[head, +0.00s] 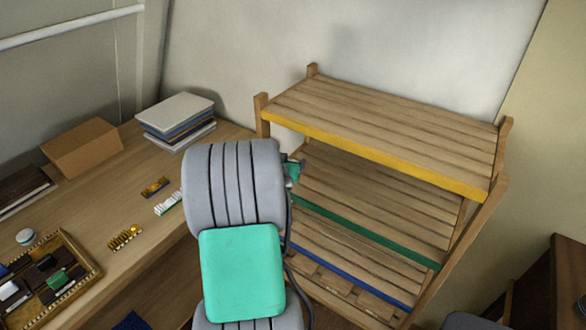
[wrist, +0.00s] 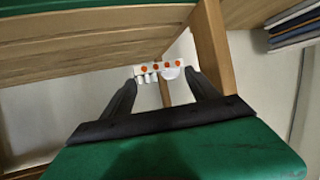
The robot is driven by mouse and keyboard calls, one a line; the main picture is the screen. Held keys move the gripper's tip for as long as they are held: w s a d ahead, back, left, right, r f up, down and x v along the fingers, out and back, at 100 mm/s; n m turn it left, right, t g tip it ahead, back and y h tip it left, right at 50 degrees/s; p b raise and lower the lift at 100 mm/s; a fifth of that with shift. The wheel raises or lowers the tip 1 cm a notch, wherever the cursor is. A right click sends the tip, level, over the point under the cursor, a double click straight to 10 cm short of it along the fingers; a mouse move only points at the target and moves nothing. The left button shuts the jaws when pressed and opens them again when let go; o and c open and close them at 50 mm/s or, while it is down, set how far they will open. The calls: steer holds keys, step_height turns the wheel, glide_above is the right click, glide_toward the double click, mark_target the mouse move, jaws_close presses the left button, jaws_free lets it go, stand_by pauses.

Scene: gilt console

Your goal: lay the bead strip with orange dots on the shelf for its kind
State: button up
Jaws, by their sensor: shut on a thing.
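My gripper (wrist: 162,84) is shut on the white bead strip with orange dots (wrist: 153,67), which lies across between the two fingertips in the wrist view. In the head view my arm hides the strip and the fingers. The wooden shelf rack stands at the right in the head view. Its top shelf has a yellow edge (head: 375,154), its middle shelf a green edge (head: 365,232), its lower shelf a blue edge (head: 350,277). In the wrist view, wooden boards (wrist: 90,50) and a rack post (wrist: 212,45) are close around the strip. I see no strip on the shelves.
The desk at left holds a yellowish strip (head: 155,187), a white strip with green (head: 168,203), a gold strip (head: 125,238), and a tray (head: 85,257) of small items. A cardboard box (head: 83,148) and a stack of books (head: 177,118) stand behind. The visible shelf surfaces are bare.

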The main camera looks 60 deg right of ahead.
steer(key=f, duration=0.1)
steer(key=d+f+p, duration=0.1)
steer(key=f, duration=0.1)
steer(key=d+f+p, duration=0.1)
steer(key=f, duration=0.1)
steer(key=shift+w+d+f, duration=0.1)
steer(key=shift+d, duration=0.05)
steer(key=shift+f+b, duration=0.35)
steer(key=shift+f, duration=0.05)
steer(key=o, duration=1.2)
steer(key=shift+o, duration=0.2)
steer(key=shift+r, duration=0.15)
